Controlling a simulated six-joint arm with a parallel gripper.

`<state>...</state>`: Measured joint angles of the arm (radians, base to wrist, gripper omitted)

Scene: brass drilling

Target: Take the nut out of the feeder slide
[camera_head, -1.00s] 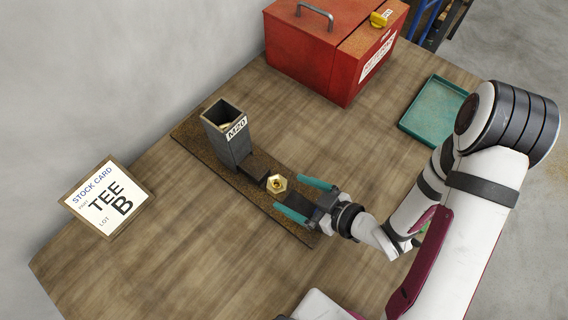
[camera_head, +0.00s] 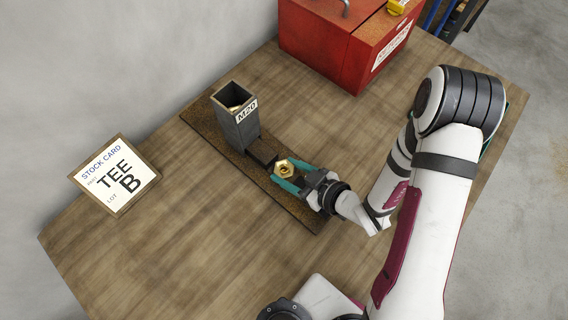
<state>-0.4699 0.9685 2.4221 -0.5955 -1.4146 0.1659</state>
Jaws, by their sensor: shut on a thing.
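The brass nut (camera_head: 284,167) sits at the front end of the feeder slide (camera_head: 262,151), just off the foot of the dark feeder tower (camera_head: 238,124) marked M20. My gripper (camera_head: 287,174) reaches in from the lower right, with its two teal fingers on either side of the nut and shut on it. The nut is low, close to the brown base board (camera_head: 208,124); I cannot tell whether it is lifted. More brass shows inside the tower's open top.
A stock card reading TEE B (camera_head: 115,176) stands on the table at the left. A red box (camera_head: 335,45) stands at the back. The teal tray is almost wholly hidden behind my arm. The wooden table (camera_head: 170,250) is clear at the front left.

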